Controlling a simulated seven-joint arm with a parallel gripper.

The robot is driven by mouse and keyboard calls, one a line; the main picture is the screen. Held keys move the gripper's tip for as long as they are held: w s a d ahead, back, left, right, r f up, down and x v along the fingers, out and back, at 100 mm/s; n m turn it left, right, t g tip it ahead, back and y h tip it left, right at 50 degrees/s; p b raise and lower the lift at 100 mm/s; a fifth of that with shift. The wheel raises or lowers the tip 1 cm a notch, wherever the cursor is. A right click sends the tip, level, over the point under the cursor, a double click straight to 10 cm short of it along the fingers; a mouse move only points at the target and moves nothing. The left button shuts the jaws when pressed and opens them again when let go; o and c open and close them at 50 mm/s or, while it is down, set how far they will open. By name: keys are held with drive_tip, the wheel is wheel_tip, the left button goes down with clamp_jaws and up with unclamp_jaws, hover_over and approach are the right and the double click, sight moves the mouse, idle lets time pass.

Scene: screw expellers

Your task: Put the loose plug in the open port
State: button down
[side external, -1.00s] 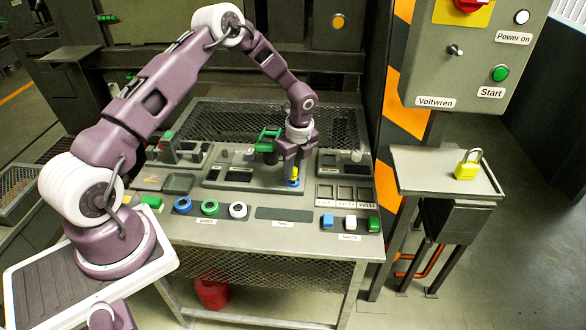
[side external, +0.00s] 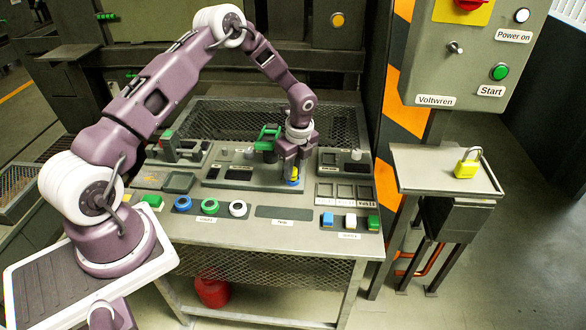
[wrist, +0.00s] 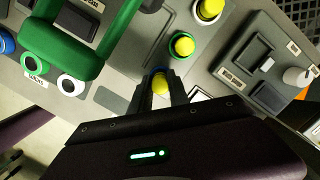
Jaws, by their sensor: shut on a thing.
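My gripper (side external: 290,174) is low over the middle of the bench, its fingers shut on a yellow plug (wrist: 160,83). In the side view a little yellow shows between the fingers, with a blue ring (side external: 292,183) right below. Whether the plug is seated in that ring cannot be told, as the fingers hide the join. In the wrist view another yellow plug (wrist: 183,45) stands in a green ring close by, and a further yellow plug (wrist: 208,10) is at the top edge.
A green handle-shaped frame (side external: 267,138) stands just left of my gripper. Blue, green (side external: 210,208) and white (side external: 238,209) rings lie along the front. Small blue, white and green blocks (side external: 350,222) sit front right. A yellow padlock (side external: 467,165) is on the side shelf.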

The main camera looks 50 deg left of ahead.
drive_tip(key=shift+f, duration=0.35)
drive_tip(key=shift+s+a+f, duration=0.15)
drive_tip(key=shift+s+f, duration=0.1)
drive_tip(key=shift+f, duration=0.35)
idle(0.6)
drive_tip(key=c, duration=1.3)
unclamp_jaws()
drive_tip(key=shift+c, duration=1)
drive_tip(key=shift+o, duration=0.8)
drive_tip(key=shift+w+r, duration=0.2)
drive_tip(key=shift+r, duration=4.35)
